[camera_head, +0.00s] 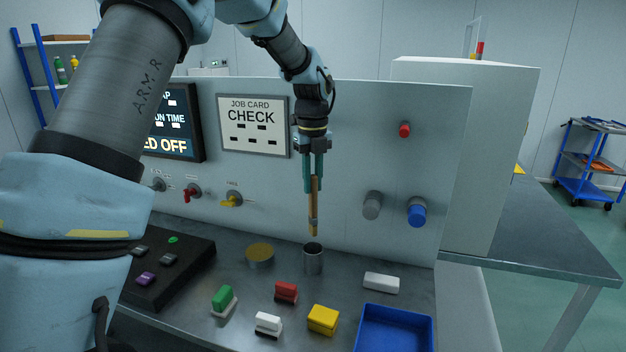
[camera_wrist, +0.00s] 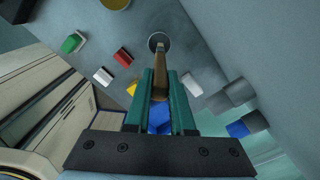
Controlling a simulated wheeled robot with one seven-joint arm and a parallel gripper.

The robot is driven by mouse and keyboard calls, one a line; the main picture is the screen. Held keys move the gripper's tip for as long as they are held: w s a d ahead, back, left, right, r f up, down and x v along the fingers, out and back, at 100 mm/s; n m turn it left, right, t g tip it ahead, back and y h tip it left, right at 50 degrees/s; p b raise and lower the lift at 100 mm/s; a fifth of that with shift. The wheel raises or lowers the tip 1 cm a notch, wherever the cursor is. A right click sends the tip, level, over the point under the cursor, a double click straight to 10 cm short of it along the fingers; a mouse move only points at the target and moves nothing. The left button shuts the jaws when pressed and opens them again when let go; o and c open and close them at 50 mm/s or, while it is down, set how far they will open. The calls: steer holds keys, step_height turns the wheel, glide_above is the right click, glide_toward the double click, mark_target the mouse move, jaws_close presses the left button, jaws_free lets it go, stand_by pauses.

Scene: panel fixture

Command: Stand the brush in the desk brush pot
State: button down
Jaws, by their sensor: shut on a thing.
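The brush (camera_head: 314,210) is a tan stick with a grey band low down. It hangs upright in my gripper (camera_head: 314,184), which is shut on its upper part. The brush pot (camera_head: 313,262) is a small grey metal cylinder standing on the desk. The lower end of the brush is just above the pot's rim, apart from it in the head view. In the wrist view, the pot (camera_wrist: 158,41) is a round opening beyond the brush (camera_wrist: 143,68), whose end points toward it. My gripper (camera_wrist: 160,92) shows there with its two green fingers around the brush.
A round tan-topped tin (camera_head: 260,255) stands left of the pot. Red (camera_head: 286,292), green (camera_head: 222,298), yellow (camera_head: 323,319) and white blocks lie in front. A blue tray (camera_head: 395,330) is at front right. The panel (camera_head: 350,140) with knobs (camera_head: 417,212) rises close behind.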

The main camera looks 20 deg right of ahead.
mark_target(312, 213)
steer(key=shift+f+b, duration=1.2)
steer(key=shift+f, duration=0.6)
steer(key=shift+f+b, duration=1)
steer(key=shift+f, duration=1.8)
steer(key=c, duration=0.7)
jaws_free()
step_height(312, 213, up, 11)
steer(key=shift+f+b, duration=0.1)
steer(key=shift+b, duration=0.95)
